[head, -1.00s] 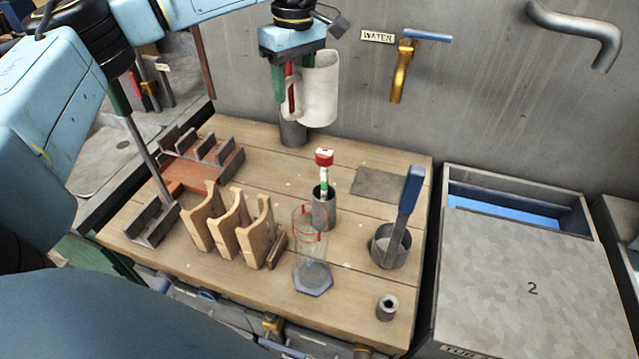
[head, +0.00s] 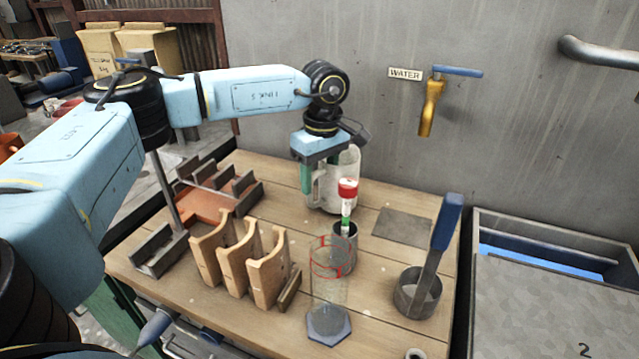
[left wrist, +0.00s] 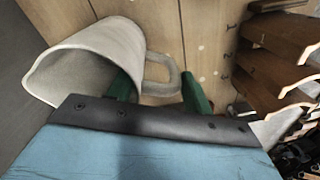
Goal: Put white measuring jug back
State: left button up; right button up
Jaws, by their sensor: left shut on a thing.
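The white measuring jug (head: 349,162) is at the back of the wooden workbench, roughly upright. I cannot tell whether its base touches the bench. My left gripper (head: 311,179) comes down from above and is shut on the jug's handle side. The left wrist view shows the jug (left wrist: 95,52) with its open mouth toward the left and its handle loop (left wrist: 161,76) between the green fingers of my left gripper (left wrist: 159,90). The jug's front is partly hidden by a red-capped stick (head: 348,188). My right gripper is not in view.
The stick stands in a grey cup (head: 345,254). In front are a clear cylinder with red rings (head: 329,283), wooden cradles (head: 232,262) and a blue-handled pot (head: 417,292). A flat grey plate (head: 402,225) lies right of the jug. A water tap (head: 430,105) is on the wall.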

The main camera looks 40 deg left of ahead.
pick_arm(q)
jog(key=shift+f, duration=0.6)
jog(key=o, duration=1.2)
jog(key=shift+f, duration=0.1)
jog(key=shift+o, duration=1.1)
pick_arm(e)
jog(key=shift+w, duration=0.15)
pick_arm(q)
jog(key=shift+r, duration=0.2)
notch_tip(320, 180, up, 12)
jog(key=p, duration=0.1)
jog(key=shift+w+d+p, duration=0.15)
jog(key=shift+w+p, duration=0.15)
jog(key=shift+p, duration=0.1)
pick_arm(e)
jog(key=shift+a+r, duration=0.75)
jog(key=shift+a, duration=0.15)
